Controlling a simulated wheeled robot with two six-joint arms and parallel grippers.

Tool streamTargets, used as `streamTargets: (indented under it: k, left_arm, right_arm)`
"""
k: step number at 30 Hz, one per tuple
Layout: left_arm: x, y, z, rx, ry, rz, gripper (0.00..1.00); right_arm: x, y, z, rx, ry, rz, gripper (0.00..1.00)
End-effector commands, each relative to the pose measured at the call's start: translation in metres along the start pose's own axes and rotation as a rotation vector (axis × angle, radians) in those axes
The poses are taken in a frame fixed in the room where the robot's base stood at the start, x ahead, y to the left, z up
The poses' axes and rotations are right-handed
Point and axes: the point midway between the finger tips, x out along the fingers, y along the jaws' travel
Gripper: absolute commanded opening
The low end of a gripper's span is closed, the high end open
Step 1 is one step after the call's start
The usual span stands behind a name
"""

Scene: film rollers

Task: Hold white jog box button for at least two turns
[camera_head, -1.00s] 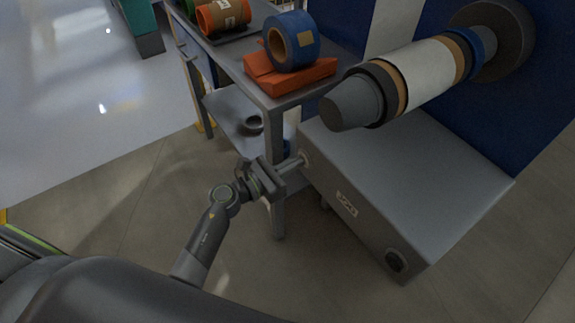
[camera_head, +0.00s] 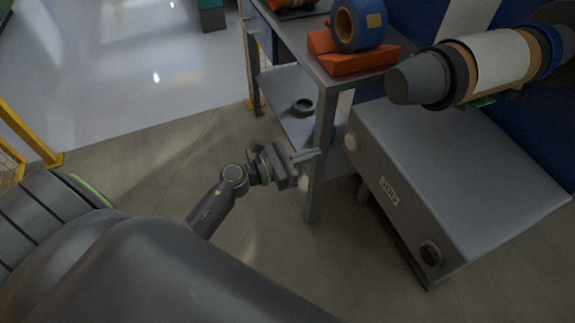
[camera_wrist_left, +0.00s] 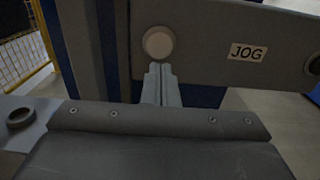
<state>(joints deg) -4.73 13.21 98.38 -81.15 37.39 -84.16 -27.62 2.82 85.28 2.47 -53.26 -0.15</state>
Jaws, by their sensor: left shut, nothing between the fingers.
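The jog box (camera_head: 455,185) is a grey box with a JOG label (camera_head: 389,190) on its front face. Its round white button (camera_head: 350,142) sits at the left end of that face, and a dark round knob (camera_head: 431,254) sits at the right end. My left gripper (camera_head: 318,154) is shut and empty, to the left of the button and apart from it in the head view. In the left wrist view the closed fingertips (camera_wrist_left: 160,70) point just below the white button (camera_wrist_left: 158,43). My right gripper is in neither view.
A grey table (camera_head: 325,72) stands behind my left gripper, its leg close by. It holds an orange block (camera_head: 350,55) and a blue roll (camera_head: 358,24). A roller (camera_head: 480,68) with coloured bands overhangs the jog box. Open floor lies at left.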

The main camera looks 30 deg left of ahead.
Motion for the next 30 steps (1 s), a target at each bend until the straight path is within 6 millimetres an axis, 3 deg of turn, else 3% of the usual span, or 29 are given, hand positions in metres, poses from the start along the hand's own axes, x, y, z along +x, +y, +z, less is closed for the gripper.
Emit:
streamTargets:
  k: [3,9,30]
  left_arm:
    - [-0.026,0.000,-0.003,0.003,0.004,-0.001,0.00]
    - [-0.049,0.000,-0.002,0.001,0.002,0.000,0.00]
    - [-0.054,0.002,-0.001,-0.020,-0.003,0.012,0.00]
  right_arm:
    - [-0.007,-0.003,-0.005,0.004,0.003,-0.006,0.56]
    - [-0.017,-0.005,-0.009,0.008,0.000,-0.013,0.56]
    - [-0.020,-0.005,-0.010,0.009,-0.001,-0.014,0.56]
